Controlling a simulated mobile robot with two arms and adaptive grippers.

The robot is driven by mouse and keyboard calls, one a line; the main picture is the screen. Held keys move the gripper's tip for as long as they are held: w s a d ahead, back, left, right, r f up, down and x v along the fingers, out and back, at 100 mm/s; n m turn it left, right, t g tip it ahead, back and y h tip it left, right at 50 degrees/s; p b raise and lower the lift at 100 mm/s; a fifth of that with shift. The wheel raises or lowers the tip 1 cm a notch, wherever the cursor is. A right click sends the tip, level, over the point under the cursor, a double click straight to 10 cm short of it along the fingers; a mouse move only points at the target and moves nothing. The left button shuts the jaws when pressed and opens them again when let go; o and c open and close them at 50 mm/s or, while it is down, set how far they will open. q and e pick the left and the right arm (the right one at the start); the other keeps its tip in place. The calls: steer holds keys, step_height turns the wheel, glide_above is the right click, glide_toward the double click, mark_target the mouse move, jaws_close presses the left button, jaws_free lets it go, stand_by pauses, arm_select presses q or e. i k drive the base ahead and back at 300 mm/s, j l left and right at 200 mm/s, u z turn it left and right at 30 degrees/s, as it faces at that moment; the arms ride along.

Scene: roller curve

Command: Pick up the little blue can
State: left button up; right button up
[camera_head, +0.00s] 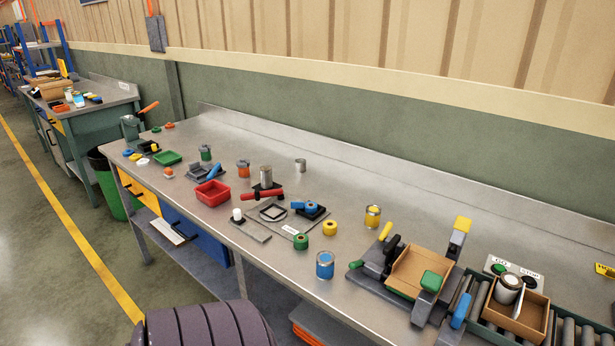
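The little blue can (325,265) stands upright near the front edge of the long metal workbench (350,303). It has a blue band and a metal rim, and its top faces up in plain view. Nothing touches it. A green roll (301,242) is a little behind it to the left, and a yellow roll (330,228) is behind it. Neither of my grippers is in view.
A yellow-banded can (373,216) stands behind the blue can. To the right are a fixture with a cardboard box (412,272) and a roller conveyor carrying another box (519,312). Tools, a red bin (212,193) and several small items lie left. Bench surface around the can is clear.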

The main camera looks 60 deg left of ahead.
mark_target(325, 264)
steer(key=u, duration=1.9)
steer(key=i+j+z, duration=0.15)
steer(key=j, duration=0.15)
steer(key=k, duration=0.05)
